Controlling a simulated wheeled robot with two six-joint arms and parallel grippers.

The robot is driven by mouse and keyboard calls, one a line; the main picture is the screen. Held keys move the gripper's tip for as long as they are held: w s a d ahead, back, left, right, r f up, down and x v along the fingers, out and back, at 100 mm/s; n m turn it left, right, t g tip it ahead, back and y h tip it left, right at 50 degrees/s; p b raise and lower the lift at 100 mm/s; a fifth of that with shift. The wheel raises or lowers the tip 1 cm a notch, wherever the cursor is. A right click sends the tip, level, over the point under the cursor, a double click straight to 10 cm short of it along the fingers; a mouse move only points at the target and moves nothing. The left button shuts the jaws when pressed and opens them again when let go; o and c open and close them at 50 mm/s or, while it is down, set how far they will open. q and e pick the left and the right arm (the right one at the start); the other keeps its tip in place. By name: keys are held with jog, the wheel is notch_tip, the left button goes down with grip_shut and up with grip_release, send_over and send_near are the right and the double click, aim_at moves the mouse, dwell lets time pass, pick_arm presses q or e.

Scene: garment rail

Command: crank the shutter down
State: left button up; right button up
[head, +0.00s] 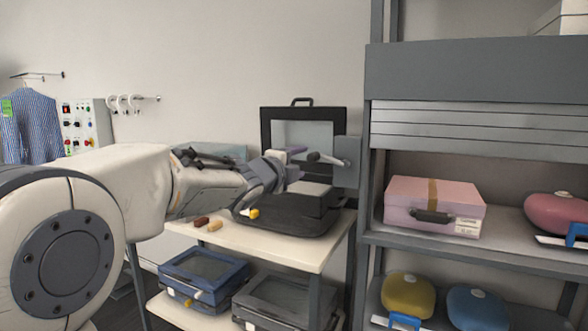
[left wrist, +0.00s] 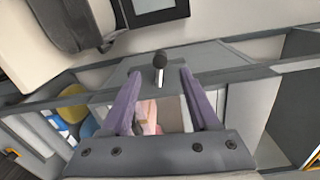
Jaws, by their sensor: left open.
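The grey slatted shutter (head: 470,130) hangs under a grey housing at the top of the shelf rack, part way down, with open space below it. The crank (head: 325,159) has a dark knob and a pale stem and sits on a grey plate (head: 346,170) at the rack's left post. My left gripper (head: 294,162) is just left of the crank, pointing at it. In the left wrist view its purple fingers (left wrist: 160,78) are spread, with the crank knob (left wrist: 160,60) between and just beyond their tips. Contact cannot be told. My right gripper is out of view.
A pink case (head: 435,207) and a pink rounded bag (head: 557,213) stand on the shelf below the shutter. Yellow and blue bags are lower. Left of the rack, a table (head: 300,255) holds an open black case (head: 285,215), close behind my left arm.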

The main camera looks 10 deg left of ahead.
aim_at(310, 157)
pick_arm(q)
jog(key=v, duration=0.2)
jog(key=shift+s+a, duration=0.1)
jog(key=shift+s, duration=0.25)
jog(key=w+d+n+p, duration=0.1)
jog(key=w+n+p, duration=0.2)
jog(key=n+p, duration=0.4)
jog(key=w+d+n+p, duration=0.1)
jog(key=w+n+p, duration=0.2)
jog(key=p, duration=1.5)
jog(key=w+d+n+p, duration=0.1)
jog(key=w+n+p, duration=0.2)
jog(key=n+p, duration=0.8)
jog(key=shift+w+d+n+p, duration=0.25)
jog(key=shift+n+p, duration=0.15)
jog(key=shift+p, duration=0.8)
jog(key=shift+w+d+f, duration=0.1)
jog(key=shift+w+d, duration=0.05)
jog(key=shift+w, duration=0.35)
